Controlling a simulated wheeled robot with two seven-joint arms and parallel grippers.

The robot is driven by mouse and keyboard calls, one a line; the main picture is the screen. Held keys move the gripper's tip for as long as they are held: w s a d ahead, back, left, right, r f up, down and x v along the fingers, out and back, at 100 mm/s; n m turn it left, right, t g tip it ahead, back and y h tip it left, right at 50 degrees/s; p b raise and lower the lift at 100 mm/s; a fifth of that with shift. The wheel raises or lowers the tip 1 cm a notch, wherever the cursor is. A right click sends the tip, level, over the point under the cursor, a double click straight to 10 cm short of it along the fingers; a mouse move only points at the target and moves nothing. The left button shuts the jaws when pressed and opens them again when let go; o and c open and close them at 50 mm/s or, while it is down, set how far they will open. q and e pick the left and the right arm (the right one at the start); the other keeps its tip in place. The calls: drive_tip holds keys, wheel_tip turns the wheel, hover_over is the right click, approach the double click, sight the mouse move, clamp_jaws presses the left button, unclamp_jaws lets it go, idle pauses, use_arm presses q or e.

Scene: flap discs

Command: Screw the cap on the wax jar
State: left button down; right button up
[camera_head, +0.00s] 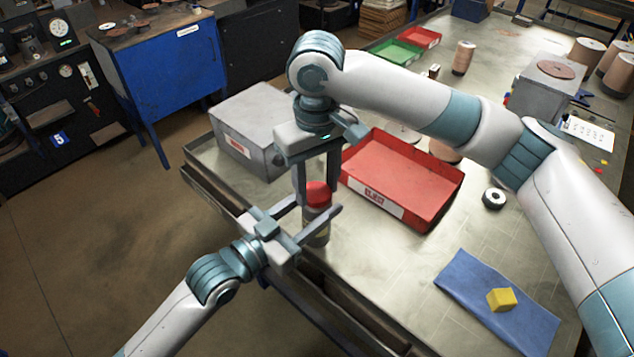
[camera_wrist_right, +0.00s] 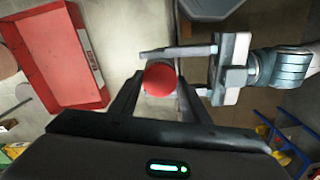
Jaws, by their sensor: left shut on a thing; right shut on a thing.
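The wax jar (camera_head: 316,228) stands upright near the left edge of the workbench. Its red cap (camera_head: 318,194) sits on top of it, and also shows in the right wrist view (camera_wrist_right: 160,80). My left gripper (camera_head: 318,212) comes in from the left and is shut on the jar's body, one finger on each side. My right gripper (camera_head: 319,180) points straight down from above and is shut on the cap. The fingers hide parts of the jar, and I cannot tell how far the cap is threaded.
A red tray (camera_head: 425,205) stands just right of the jar, and a grey metal box (camera_head: 250,120) behind it. Bench space in front is clear.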

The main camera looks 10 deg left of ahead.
drive_tip(key=m, duration=0.4)
drive_tip(key=o, duration=1.2)
drive_tip(key=shift+c, duration=0.2)
drive_tip(key=shift+r, duration=2.3)
drive_tip(key=shift+n, duration=0.4)
drive_tip(key=shift+c, duration=0.4)
